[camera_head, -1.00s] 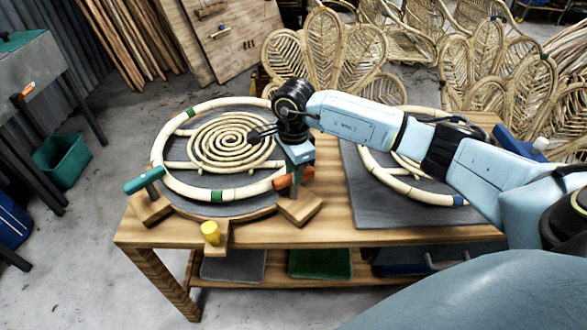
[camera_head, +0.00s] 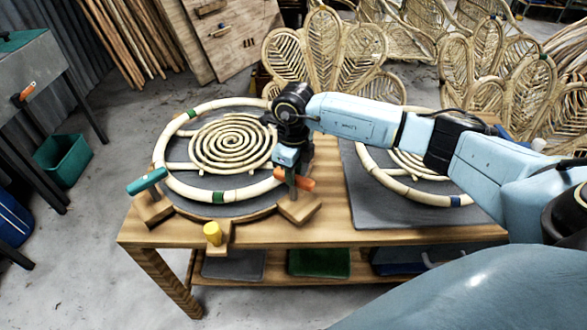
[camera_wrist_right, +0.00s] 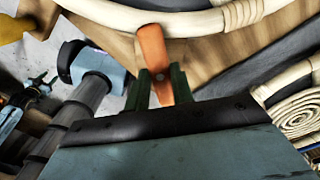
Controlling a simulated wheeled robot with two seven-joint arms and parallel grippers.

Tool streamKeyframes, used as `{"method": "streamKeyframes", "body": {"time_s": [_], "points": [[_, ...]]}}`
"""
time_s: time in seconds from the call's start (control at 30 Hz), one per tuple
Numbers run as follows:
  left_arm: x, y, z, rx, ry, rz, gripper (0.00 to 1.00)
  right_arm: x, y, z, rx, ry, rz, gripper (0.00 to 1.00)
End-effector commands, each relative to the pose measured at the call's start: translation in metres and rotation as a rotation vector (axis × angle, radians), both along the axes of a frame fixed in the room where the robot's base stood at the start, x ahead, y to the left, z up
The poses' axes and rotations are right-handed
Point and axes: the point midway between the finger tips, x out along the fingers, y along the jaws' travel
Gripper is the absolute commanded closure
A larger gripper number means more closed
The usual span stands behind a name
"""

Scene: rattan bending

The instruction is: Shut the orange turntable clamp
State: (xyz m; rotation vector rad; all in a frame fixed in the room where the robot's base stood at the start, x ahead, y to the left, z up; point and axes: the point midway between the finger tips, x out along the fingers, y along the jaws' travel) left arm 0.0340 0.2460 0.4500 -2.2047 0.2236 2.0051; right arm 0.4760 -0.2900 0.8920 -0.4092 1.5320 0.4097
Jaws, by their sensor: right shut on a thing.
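The orange turntable clamp (camera_head: 305,183) shows as a short orange handle above a wooden block (camera_head: 300,208) at the front right of the turntable. My right gripper (camera_head: 289,176) reaches down to the handle from above. In the right wrist view the orange handle (camera_wrist_right: 153,50) lies between the two green fingers of my right gripper (camera_wrist_right: 161,86), which are shut on it. The fingers and palm hide part of the handle. The turntable carries a round rattan frame (camera_head: 240,194) with a spiral in it. My left gripper is not in view.
A teal clamp handle (camera_head: 147,181) stands at the turntable's front left, and a yellow knob (camera_head: 212,233) at its front. A second rattan ring (camera_head: 415,194) lies on a grey mat (camera_head: 385,212) to the right. Rattan chair backs (camera_head: 325,50) stand behind the wooden table.

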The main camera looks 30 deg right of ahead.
Motion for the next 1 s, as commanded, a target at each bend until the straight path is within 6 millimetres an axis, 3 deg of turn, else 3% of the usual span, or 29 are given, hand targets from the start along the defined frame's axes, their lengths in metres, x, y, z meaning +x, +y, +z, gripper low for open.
{"method": "streamKeyframes", "body": {"time_s": [0.4, 1.0], "points": [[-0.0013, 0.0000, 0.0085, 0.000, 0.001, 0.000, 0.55, 0.0002, -0.0006, 0.0011, -0.001, 0.000, -0.244, 0.99], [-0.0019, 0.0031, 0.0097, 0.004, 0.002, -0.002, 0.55, 0.0004, -0.0007, 0.0007, -0.001, 0.000, -0.304, 0.99]]}}
